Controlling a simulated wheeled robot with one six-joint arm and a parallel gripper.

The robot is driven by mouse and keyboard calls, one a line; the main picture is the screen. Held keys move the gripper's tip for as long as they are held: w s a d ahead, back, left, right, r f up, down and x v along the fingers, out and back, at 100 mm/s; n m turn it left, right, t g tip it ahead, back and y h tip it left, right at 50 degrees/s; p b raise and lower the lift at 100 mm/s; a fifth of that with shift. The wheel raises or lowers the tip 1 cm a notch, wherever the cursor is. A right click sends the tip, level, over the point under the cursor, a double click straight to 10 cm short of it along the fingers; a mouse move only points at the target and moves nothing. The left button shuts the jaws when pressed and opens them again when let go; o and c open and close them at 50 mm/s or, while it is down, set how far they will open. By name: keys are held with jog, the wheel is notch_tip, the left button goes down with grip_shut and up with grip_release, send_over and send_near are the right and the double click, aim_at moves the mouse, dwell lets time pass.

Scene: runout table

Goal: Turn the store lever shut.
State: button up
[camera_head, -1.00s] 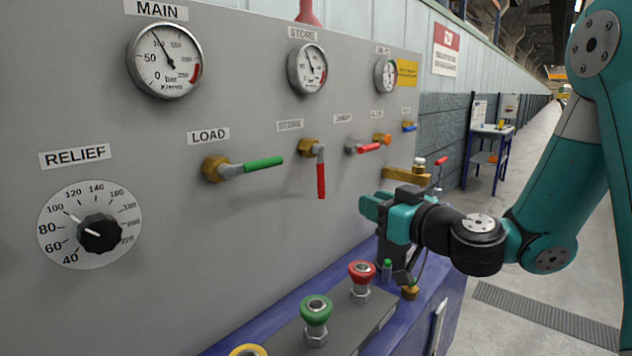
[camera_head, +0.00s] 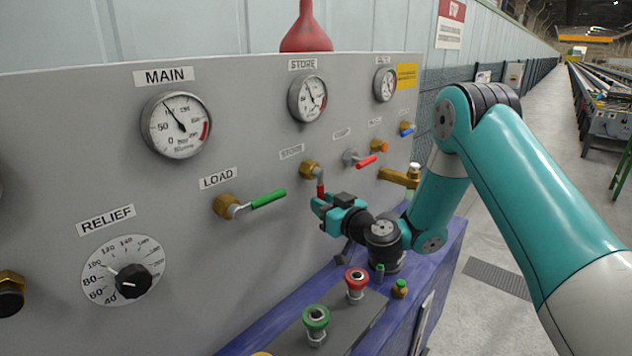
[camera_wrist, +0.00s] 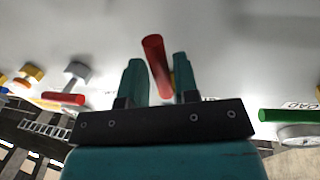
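The store lever (camera_head: 320,189) has a red handle that hangs down from a brass valve (camera_head: 309,169) below the STORE label, on the grey panel. My gripper (camera_head: 318,207) is at the handle's lower part and hides its lower end in the head view. In the wrist view the red handle (camera_wrist: 154,55) runs between the two fingertips of my gripper (camera_wrist: 159,68). The fingers stand apart with some gap beside the handle, so they do not look closed on it. Whether one finger touches it, I cannot tell.
Another red-handled lever (camera_head: 365,161) is close on the right, with orange and blue ones beyond. A red button (camera_head: 356,282) and a green button (camera_head: 316,318) stand on the ledge below.

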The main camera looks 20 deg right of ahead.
jog(key=shift+p+x, duration=0.85)
jog(key=shift+x, duration=0.75)
grip_shut()
jog(key=shift+f+b, duration=0.1)
jog(key=shift+b, duration=0.3)
